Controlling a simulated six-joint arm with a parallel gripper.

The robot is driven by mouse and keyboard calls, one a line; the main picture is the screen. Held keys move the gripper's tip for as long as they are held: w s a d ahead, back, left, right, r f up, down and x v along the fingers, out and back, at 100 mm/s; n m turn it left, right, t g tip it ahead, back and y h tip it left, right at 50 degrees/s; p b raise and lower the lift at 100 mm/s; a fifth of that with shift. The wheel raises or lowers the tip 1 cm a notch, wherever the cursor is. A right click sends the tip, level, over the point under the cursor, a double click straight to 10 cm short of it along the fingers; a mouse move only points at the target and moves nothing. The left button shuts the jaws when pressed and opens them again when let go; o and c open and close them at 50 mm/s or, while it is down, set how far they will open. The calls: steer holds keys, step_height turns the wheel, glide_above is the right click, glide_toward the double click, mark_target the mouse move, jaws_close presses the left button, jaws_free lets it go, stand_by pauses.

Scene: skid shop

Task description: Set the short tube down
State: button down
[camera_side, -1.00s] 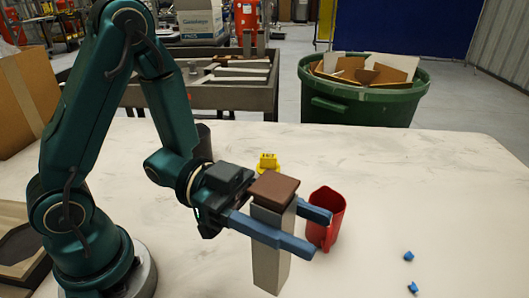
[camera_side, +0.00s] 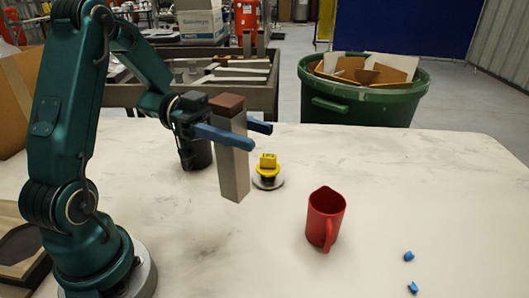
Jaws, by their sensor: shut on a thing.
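The short tube (camera_side: 234,172) is a grey, square-section upright piece with a brown top. My gripper (camera_side: 259,139) has its blue fingers shut on the upper part of the tube, one finger on the near side and one behind. The tube stands nearly upright in the grip, left of the middle of the white table. Its lower end seems to hang above the table, but the gap is hard to tell from this view.
A yellow-topped emergency button (camera_side: 267,165) stands just right of the tube. A black cylinder (camera_side: 195,152) is behind it to the left. A red mug (camera_side: 325,217) and two small blue pieces (camera_side: 408,256) lie further right. The table (camera_side: 430,190) is clear at the right.

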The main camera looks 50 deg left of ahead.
mark_target(246, 172)
steer(key=shift+n+t, duration=0.4)
steer(key=shift+n, duration=0.1)
steer(key=shift+w+a+f, duration=0.1)
steer(key=shift+a+f, duration=0.2)
steer(key=shift+f, duration=1.15)
steer(key=shift+w+a+f, duration=0.1)
steer(key=shift+a+f, duration=0.2)
steer(key=shift+f, duration=1.15)
steer(key=shift+a+f, duration=0.3)
steer(key=shift+f, duration=1.3)
steer(key=shift+c, duration=1.6)
jaws_free()
steer(key=v, duration=1.2)
steer(key=shift+r, duration=0.35)
steer(key=shift+w+y, duration=0.1)
steer(key=shift+y, duration=0.2)
